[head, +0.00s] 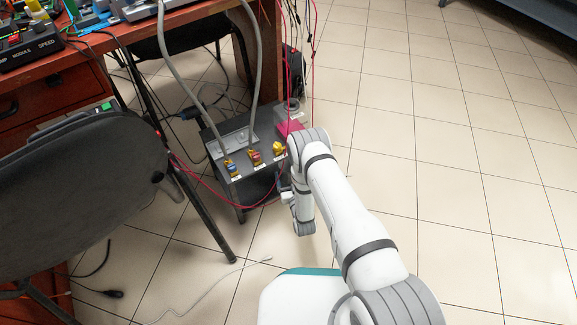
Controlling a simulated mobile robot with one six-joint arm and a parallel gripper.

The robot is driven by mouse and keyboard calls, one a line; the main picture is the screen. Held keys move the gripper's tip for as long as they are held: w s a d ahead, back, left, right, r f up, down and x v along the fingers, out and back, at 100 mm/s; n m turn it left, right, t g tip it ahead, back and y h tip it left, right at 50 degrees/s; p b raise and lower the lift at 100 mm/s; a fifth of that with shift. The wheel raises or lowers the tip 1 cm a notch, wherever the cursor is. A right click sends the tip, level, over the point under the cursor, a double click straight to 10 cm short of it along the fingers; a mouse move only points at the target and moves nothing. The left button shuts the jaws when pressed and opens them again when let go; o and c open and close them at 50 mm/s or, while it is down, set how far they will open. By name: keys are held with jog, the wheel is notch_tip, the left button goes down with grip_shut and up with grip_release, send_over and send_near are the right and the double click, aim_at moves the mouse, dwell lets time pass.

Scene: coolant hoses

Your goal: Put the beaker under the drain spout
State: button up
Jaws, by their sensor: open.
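A dark grey stand (222,151) is on the floor beside the desk, with a blue-marked fitting (232,169), a red-marked fitting (255,157) and a yellow fitting (279,149) along its top front edge. I cannot tell which part is the drain spout. I cannot make out the beaker; the stand's right side is partly hidden by my arm. My gripper (286,197) is small in view at the stand's right front, below the yellow fitting. It is open, and its fingertips are hard to see. I cannot tell whether it touches anything.
Thin red cables hang nearby, and one loops before the stand. A black chair (80,190) is at left, and a cluttered wooden desk (110,35) behind it. Tiled floor (480,150) at right is clear.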

jog(key=p+v, duration=0.2)
jog(key=v, duration=0.5)
jog(key=shift+s, duration=0.3)
jog(key=shift+d, duration=0.1)
